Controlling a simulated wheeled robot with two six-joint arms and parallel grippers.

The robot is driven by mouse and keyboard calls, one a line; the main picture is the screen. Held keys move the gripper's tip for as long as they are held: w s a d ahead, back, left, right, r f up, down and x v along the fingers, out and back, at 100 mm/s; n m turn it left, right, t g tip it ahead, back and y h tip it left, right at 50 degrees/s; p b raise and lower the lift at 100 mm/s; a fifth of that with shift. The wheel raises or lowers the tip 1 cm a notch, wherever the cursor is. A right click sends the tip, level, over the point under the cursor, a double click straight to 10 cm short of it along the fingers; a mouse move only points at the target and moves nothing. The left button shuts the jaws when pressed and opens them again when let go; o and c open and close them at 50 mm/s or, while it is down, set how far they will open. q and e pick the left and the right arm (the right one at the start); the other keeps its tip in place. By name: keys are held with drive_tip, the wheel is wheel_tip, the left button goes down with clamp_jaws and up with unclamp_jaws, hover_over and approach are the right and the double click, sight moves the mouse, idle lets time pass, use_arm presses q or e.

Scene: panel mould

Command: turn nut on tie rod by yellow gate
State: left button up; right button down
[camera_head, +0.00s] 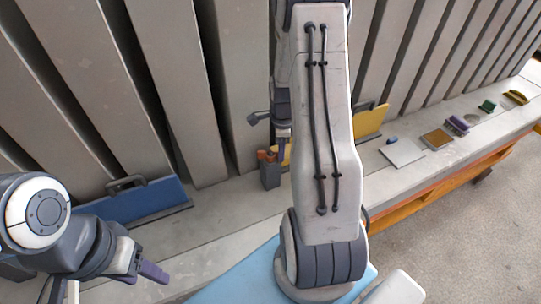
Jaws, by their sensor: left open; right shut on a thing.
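The yellow gate (371,121) stands between the grey panels, partly hidden behind my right arm. A strip of yellow also shows left of that arm. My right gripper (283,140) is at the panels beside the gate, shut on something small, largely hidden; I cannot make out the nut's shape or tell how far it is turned. My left gripper (146,272) is open and empty at lower left, apart from the gate.
A blue gate (140,200) with a dark handle stands at left, near my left arm. A grey plate (402,153), a brown block (437,139), a purple piece (457,124), a green piece (487,106) and a yellowish piece (516,97) lie on the ledge at right.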

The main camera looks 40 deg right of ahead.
drive_tip(key=shift+w+d+n+p, duration=0.15)
drive_tip(key=shift+w+n+p, duration=0.1)
drive_tip(key=shift+n, duration=0.65)
drive_tip(key=shift+w+d+n+p, duration=0.1)
drive_tip(key=shift+w+n, duration=0.15)
drive_tip(key=shift+n, duration=0.65)
drive_tip(key=shift+w+d+n, duration=0.1)
drive_tip(key=shift+w+n, duration=0.15)
drive_tip(key=shift+n, duration=0.6)
drive_tip(key=shift+w+n, duration=0.2)
drive_tip(key=shift+n, duration=0.65)
drive_tip(key=n, duration=0.1)
drive_tip(key=w+n+p, duration=0.1)
drive_tip(key=n, duration=0.1)
drive_tip(key=c, duration=0.8)
unclamp_jaws()
